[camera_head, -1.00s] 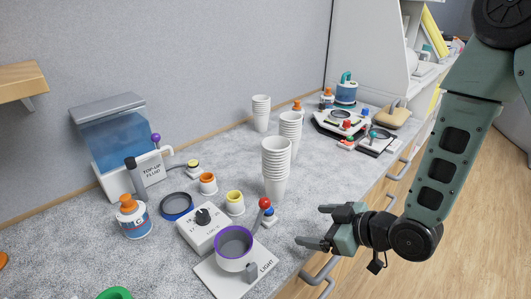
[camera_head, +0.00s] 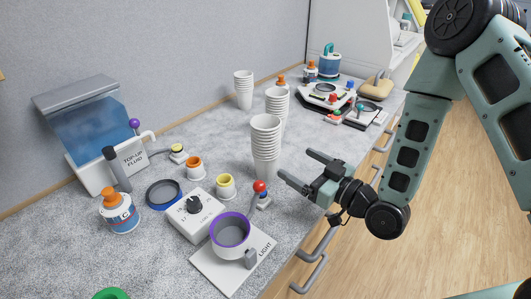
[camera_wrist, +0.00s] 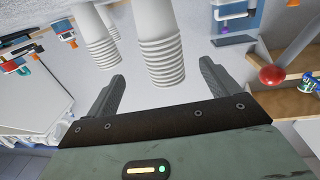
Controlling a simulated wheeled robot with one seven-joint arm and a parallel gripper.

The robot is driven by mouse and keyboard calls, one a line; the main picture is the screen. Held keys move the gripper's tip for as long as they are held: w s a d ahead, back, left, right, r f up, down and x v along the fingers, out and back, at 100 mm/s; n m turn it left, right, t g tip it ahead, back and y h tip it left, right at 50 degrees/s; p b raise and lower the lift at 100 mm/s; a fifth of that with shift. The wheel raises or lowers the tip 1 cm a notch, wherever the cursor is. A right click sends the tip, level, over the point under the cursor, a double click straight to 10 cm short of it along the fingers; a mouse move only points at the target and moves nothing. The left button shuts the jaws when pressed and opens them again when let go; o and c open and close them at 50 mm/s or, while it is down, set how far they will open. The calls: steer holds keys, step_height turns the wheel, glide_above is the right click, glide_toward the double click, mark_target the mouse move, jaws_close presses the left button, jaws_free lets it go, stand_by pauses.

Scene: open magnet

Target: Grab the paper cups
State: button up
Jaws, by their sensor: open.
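Three stacks of white paper cups stand on the grey counter. The nearest stack (camera_head: 265,142) is tallest in the head view, with a middle stack (camera_head: 278,100) behind it and a far stack (camera_head: 244,88) by the wall. My gripper (camera_head: 294,167) is open and empty, just right of the nearest stack, with its fingers pointing toward it. In the wrist view the nearest stack (camera_wrist: 160,45) lies ahead, between the lines of the open fingers (camera_wrist: 162,84). Another stack (camera_wrist: 97,38) shows to its left. I see no finger touching a cup.
A red-knobbed lever (camera_head: 260,188) stands close in front of the nearest stack. A LIGHT base with a purple-rimmed cup (camera_head: 230,232), a dial box (camera_head: 194,214) and a top-up fluid tank (camera_head: 95,130) are to the left. Drawer handles (camera_head: 312,270) stick out below the counter edge.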

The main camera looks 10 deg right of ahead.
mark_target(277, 151)
steer(key=b, duration=0.2)
steer(key=w+b, duration=0.1)
steer(key=b, duration=0.2)
steer(key=shift+w+a+f, duration=0.15)
steer(key=shift+a+f, duration=0.2)
steer(key=b, duration=0.4)
steer(key=shift+a+b, duration=0.3)
steer(key=shift+b, duration=0.1)
steer(key=x, duration=0.2)
steer(key=p+x, duration=0.1)
steer(key=x, duration=0.1)
steer(key=shift+w+r, duration=0.1)
steer(key=shift+r, duration=0.25)
steer(key=shift+p+x, duration=0.9)
steer(key=shift+x, duration=2.15)
steer(key=shift+f, duration=0.1)
steer(key=shift+c, duration=0.3)
steer(key=c, duration=1)
